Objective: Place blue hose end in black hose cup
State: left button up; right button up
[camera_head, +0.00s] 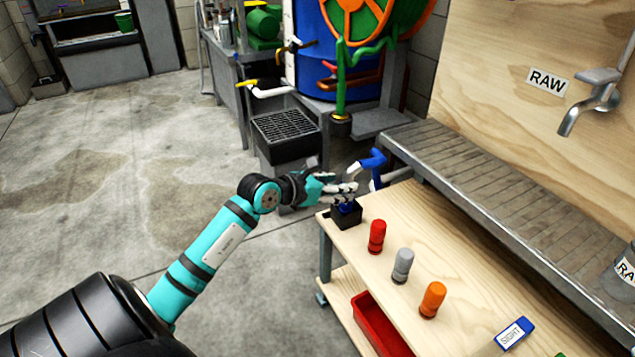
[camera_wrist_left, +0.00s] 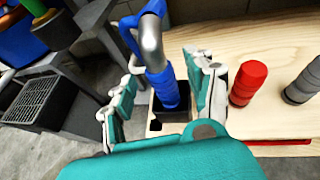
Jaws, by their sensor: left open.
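The blue hose end (camera_wrist_left: 164,88) hangs from a grey metal neck and stands about upright in the black hose cup (camera_wrist_left: 176,113), its lower end inside the cup. In the head view the black cup (camera_head: 346,219) sits at the near left corner of the wooden table, with a bit of the blue hose end (camera_head: 347,207) above its rim. My left gripper (camera_head: 345,189) is just above the cup. In the left wrist view its fingers (camera_wrist_left: 164,68) are open on both sides of the hose end, apart from it. My right gripper is not in view.
Red (camera_head: 377,236), grey (camera_head: 403,266) and orange (camera_head: 433,299) fittings stand along the wooden table (camera_head: 465,270). A blue hose (camera_head: 372,160) rises behind the cup. A black grated basin (camera_head: 287,133) stands behind my gripper, and a metal slatted bench (camera_head: 480,170) borders the table.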

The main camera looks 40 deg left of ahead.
pick_arm(q)
jog(key=p+v, duration=0.2)
jog(key=v, duration=0.5)
jog(key=s+d+r+n+h, duration=0.2)
jog(key=d+h, duration=0.1)
jog(key=d, duration=0.3)
jog(key=s+d+r+n+t+h, duration=0.1)
jog(key=d+h, duration=0.2)
jog(key=d, duration=0.3)
jog(key=s+d+r+n+h, duration=0.2)
jog(key=d+h, duration=0.1)
jog(key=d, duration=0.3)
jog(key=s+d+r+n+t+y, duration=0.2)
jog(key=s+d+r+n+t, duration=0.1)
jog(key=n, duration=1.2)
jog(key=s+d+r+n+t+y, duration=0.3)
jog(key=d+r+n+t, duration=0.2)
jog(key=n, duration=1)
notch_tip(320, 180, up, 4)
jog(key=shift+d+f+t, duration=0.2)
jog(key=shift+t, duration=0.8)
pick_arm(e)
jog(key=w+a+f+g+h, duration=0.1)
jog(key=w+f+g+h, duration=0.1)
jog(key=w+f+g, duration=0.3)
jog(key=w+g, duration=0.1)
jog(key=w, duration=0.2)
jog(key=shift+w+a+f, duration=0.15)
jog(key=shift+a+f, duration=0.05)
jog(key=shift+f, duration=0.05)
